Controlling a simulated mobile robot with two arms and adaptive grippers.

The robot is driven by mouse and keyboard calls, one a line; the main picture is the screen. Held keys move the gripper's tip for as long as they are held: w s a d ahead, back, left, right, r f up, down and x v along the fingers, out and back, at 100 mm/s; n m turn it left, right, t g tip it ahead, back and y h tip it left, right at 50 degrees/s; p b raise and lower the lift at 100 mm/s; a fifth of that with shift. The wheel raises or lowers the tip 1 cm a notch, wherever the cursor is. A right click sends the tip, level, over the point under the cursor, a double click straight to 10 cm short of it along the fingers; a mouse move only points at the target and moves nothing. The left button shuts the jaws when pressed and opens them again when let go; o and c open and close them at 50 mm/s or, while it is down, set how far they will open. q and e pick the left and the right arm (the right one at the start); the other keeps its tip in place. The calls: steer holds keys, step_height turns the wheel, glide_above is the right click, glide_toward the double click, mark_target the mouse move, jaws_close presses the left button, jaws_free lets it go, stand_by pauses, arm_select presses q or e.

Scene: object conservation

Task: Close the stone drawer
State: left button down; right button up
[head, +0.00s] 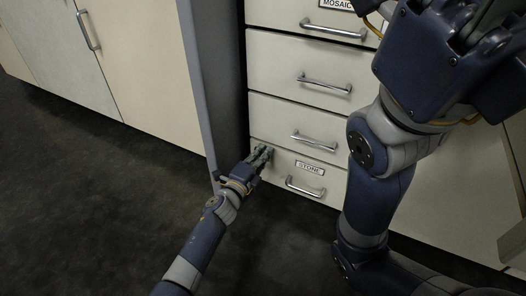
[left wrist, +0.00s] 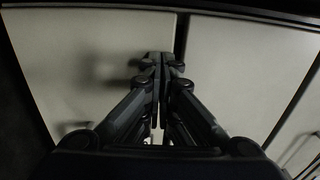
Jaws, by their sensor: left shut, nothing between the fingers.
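The stone drawer (head: 328,181) is the lowest in the drawer stack in the head view, with a "STONE" label (head: 310,168) and a metal bar handle (head: 305,187). Its front looks about flush with the drawers above; a small gap cannot be ruled out. My left gripper (head: 265,152) is shut and empty at the drawer's upper left corner, left of the label. In the left wrist view its fingertips (left wrist: 163,60) are together close to pale drawer fronts, by the dark seam between two panels. Contact cannot be told. My right arm fills the right side; its gripper is not visible.
More drawers stand above, one with a "MOSAIC" label (head: 337,4). A grey side panel (head: 203,80) stands left of the stack, beside pale cabinets (head: 150,60). The dark floor (head: 100,210) is clear in front.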

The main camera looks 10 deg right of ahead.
arm_select(q)
steer(key=shift+w+r, duration=0.2)
steer(key=shift+r, duration=0.05)
steer(key=v, duration=1.2)
steer(key=shift+s+f, duration=0.2)
steer(key=shift+f, duration=0.1)
